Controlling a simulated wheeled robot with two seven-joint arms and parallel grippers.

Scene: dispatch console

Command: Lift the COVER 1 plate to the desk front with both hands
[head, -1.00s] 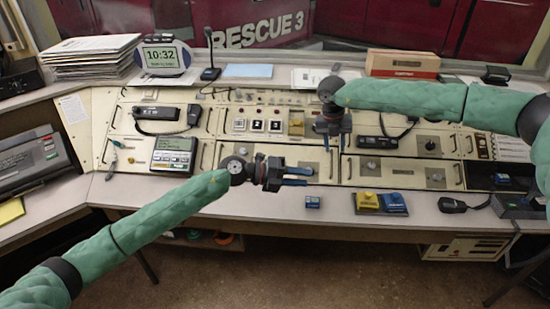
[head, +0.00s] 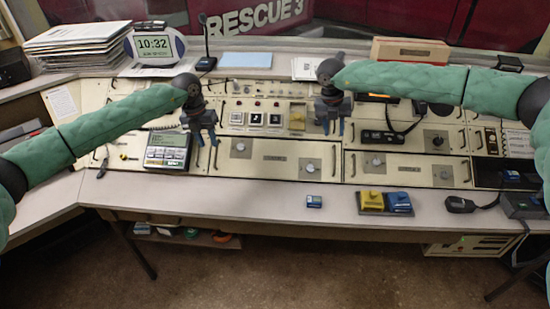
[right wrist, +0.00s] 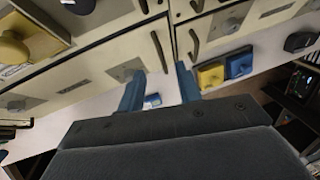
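The long cream plate (head: 256,169) in the middle of the console's lower row fits the COVER 1 plate; its label is too small to read. It lies flat in the console, with a dark handle at each end. My left gripper (head: 206,143) is open and points down near its left handle (head: 214,158). My right gripper (head: 333,132) is open above its right end, near the right handle (head: 335,160). In the right wrist view, that handle (right wrist: 160,50) shows beyond and between the parted fingers (right wrist: 158,88). Neither gripper visibly touches the plate.
A similar plate (head: 405,175) adjoins on the right. The desk front strip (head: 250,190) is mostly clear. A grey phone unit (head: 168,149) stands beside my left gripper.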

